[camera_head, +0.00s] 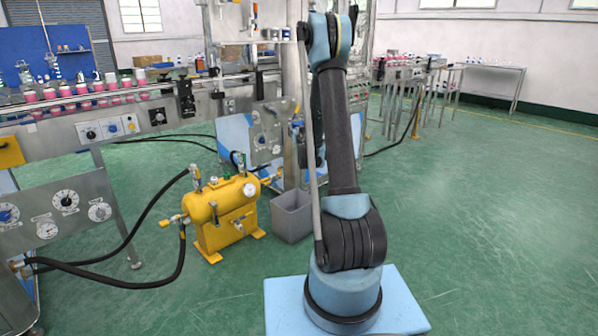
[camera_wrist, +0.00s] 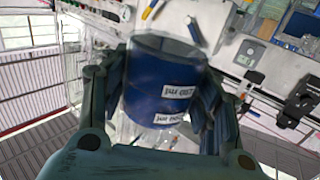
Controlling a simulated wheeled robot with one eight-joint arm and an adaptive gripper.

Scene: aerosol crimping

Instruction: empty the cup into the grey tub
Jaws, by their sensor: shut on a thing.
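The cup (camera_wrist: 160,75) is dark blue with white labels whose print reads upside down in the wrist view. My gripper (camera_wrist: 158,92) is shut on it, with a dark finger pressed against each side. What the cup holds I cannot make out. The grey tub (camera_head: 292,220) stands on the green floor in the head view, just left of my arm; its inside is mostly hidden. In the head view my arm rises straight up, and I cannot make out the gripper or the cup there. The tub cannot be picked out in the wrist view.
A yellow tank (camera_head: 224,212) with valves and black hoses stands left of the tub. A conveyor (camera_head: 120,108) with several pink-and-white cans runs behind it. A control panel (camera_head: 62,212) is at the far left. The floor (camera_head: 480,230) on the right is clear.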

